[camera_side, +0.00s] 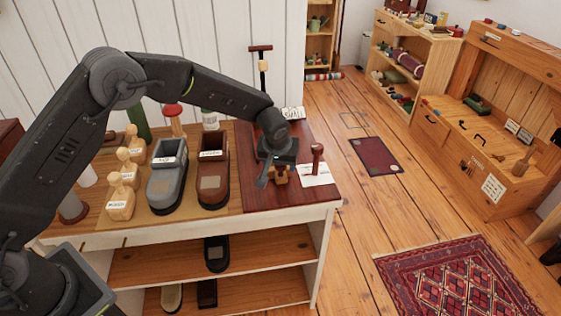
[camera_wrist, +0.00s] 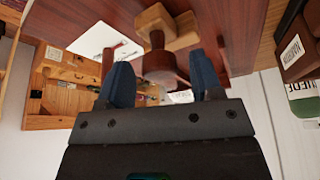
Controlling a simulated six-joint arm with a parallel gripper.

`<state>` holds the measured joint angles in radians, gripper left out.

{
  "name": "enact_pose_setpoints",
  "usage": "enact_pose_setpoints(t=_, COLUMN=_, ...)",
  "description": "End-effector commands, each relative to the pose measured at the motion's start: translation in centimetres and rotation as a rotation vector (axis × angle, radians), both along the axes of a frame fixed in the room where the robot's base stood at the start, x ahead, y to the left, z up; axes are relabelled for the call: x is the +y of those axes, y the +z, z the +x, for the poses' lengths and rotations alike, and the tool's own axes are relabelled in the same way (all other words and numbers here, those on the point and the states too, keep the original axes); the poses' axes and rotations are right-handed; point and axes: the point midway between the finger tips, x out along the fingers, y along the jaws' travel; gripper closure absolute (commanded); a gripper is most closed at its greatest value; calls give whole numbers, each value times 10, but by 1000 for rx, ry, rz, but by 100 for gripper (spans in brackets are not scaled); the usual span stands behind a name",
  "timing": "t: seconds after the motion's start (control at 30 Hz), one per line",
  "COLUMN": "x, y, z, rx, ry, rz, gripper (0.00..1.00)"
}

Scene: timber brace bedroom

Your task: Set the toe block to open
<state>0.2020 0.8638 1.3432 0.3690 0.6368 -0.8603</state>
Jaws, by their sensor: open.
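A small light-wood block (camera_side: 279,173) stands on the dark red board at the bench's right end. In the wrist view the light-wood block (camera_wrist: 172,34) carries a post ending in a round brown knob (camera_wrist: 160,66). No label shows on it, so I cannot confirm it is the toe block or read its setting. My gripper (camera_side: 272,180) is just over it in the side view and partly hides it. In the wrist view my gripper (camera_wrist: 162,84) has its two blue fingers apart, with the knob appearing between them. I cannot tell whether they touch it.
A brown peg (camera_side: 317,158) stands on a white card (camera_side: 317,175) just right of the block. Grey (camera_side: 167,178) and brown (camera_side: 212,170) shoe-shaped holders and several light-wood pegs fill the bench to the left. A T-handled rod (camera_side: 262,72) rises behind my gripper.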

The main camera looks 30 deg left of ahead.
Motion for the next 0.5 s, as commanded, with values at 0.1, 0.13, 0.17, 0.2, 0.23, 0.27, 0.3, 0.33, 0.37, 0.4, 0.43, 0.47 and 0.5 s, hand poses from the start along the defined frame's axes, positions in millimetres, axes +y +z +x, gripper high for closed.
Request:
enact_pose_setpoints(t=0.1, x=0, y=0, z=0, rx=0, ry=0, rz=0, gripper=46)
enact_pose_setpoints(t=0.13, x=0, y=0, z=0, rx=0, ry=0, rz=0, gripper=49)
enact_pose_setpoints(t=0.17, x=0, y=0, z=0, rx=0, ry=0, rz=0, gripper=52)
enact_pose_setpoints(t=0.2, x=0, y=0, z=0, rx=0, ry=0, rz=0, gripper=56)
enact_pose_setpoints(t=0.23, x=0, y=0, z=0, rx=0, ry=0, rz=0, gripper=59)
enact_pose_setpoints(t=0.27, x=0, y=0, z=0, rx=0, ry=0, rz=0, gripper=62)
enact_pose_setpoints(t=0.3, x=0, y=0, z=0, rx=0, ry=0, rz=0, gripper=65)
enact_pose_setpoints(t=0.33, x=0, y=0, z=0, rx=0, ry=0, rz=0, gripper=68)
enact_pose_setpoints(t=0.37, x=0, y=0, z=0, rx=0, ry=0, rz=0, gripper=71)
enact_pose_setpoints(t=0.4, x=0, y=0, z=0, rx=0, ry=0, rz=0, gripper=75)
enact_pose_setpoints(t=0.43, x=0, y=0, z=0, rx=0, ry=0, rz=0, gripper=78)
enact_pose_setpoints(t=0.47, x=0, y=0, z=0, rx=0, ry=0, rz=0, gripper=81)
enact_pose_setpoints(t=0.5, x=0, y=0, z=0, rx=0, ry=0, rz=0, gripper=84)
